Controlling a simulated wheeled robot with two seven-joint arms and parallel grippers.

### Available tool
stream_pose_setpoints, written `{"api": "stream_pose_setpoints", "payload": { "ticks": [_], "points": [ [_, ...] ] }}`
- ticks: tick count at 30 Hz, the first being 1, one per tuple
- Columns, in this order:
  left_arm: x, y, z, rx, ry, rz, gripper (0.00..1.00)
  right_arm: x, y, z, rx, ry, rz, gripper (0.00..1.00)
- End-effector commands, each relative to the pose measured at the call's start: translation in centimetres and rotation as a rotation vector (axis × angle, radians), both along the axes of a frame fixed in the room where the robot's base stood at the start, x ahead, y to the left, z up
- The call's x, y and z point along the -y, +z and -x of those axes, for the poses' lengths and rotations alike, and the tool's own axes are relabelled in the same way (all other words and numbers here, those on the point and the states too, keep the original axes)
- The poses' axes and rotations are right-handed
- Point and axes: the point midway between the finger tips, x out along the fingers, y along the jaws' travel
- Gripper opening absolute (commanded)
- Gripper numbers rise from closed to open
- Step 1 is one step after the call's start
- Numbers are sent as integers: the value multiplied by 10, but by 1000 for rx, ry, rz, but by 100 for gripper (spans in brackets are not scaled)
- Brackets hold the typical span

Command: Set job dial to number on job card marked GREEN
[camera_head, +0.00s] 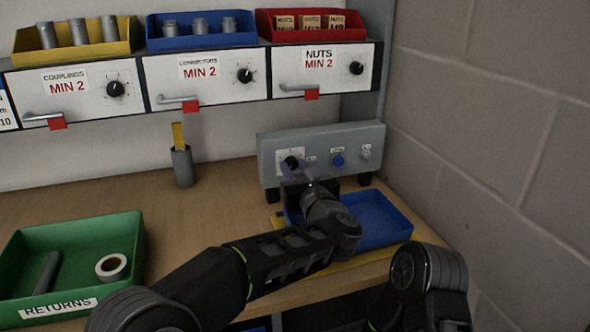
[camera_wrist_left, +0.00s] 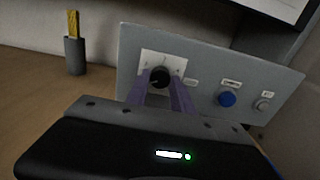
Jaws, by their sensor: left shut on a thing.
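The job dial (camera_wrist_left: 159,77) is a black knob on a white scale plate (camera_wrist_left: 178,64) at the left of a grey control box (camera_head: 320,145). In the head view the dial (camera_head: 291,162) is partly hidden by my left gripper. My left gripper (camera_wrist_left: 160,84) has its purple fingers shut on the dial. The numbers on the scale are too small to read. No job card marked GREEN can be made out in these views. My right gripper is not seen; a dark arm part of mine shows at the bottom right.
A blue knob (camera_head: 337,160) and a small grey switch (camera_head: 365,152) are on the box. A blue tray (camera_head: 400,222) lies in front. A green RETURNS tray (camera_head: 130,228) stands left, a grey cup (camera_head: 182,167) behind. Drawers with dials hang above; a block wall closes the right.

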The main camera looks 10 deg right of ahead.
Motion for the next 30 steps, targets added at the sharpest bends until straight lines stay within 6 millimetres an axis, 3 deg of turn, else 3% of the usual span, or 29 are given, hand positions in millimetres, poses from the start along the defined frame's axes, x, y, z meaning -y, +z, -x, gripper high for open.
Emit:
{"api": "stream_pose_setpoints", "payload": {
  "ticks": [14, 30],
  "points": [
    [0, 0, 0, -4, 0, -64, 0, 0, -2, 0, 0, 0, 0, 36],
    [-1, 1, 0, -30, 1, -468, 0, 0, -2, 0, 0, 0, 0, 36]
  ]
}}
